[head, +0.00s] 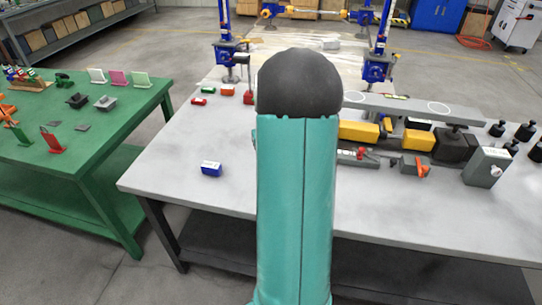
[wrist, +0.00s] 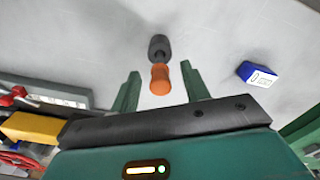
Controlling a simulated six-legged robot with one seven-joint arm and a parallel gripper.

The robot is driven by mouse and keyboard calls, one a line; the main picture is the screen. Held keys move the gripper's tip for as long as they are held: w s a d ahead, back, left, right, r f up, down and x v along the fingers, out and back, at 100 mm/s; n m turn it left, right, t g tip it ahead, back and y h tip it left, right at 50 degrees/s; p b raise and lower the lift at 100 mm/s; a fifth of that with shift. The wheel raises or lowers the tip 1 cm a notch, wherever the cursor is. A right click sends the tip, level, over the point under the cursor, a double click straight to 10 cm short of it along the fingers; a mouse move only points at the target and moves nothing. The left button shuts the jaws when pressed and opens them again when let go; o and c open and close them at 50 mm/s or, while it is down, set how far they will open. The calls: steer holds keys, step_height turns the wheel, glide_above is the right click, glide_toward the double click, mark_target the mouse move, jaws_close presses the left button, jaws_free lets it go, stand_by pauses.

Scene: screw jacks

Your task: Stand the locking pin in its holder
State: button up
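An orange-ended piece (wrist: 160,79) with a dark grey cylinder (wrist: 159,47) at its far end shows in the wrist view. It may be the locking pin, with the dark part its holder or its own end; I cannot tell which. My gripper (wrist: 160,84) is open, its two green fingers on either side of the orange part with gaps showing. In the head view my arm hides this piece and my gripper. I cannot identify the holder for sure.
A blue block (head: 211,169) sits left of my arm on the grey table (head: 170,175). Yellow blocks (head: 358,132), a grey box (head: 487,166) and several dark weights crowd the right side. A green table (head: 100,140) stands at left. The table's front left is mostly clear.

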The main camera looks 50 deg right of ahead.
step_height(320, 180, up, 14)
stand_by(0.6)
steer(key=shift+a, duration=0.2)
stand_by(0.3)
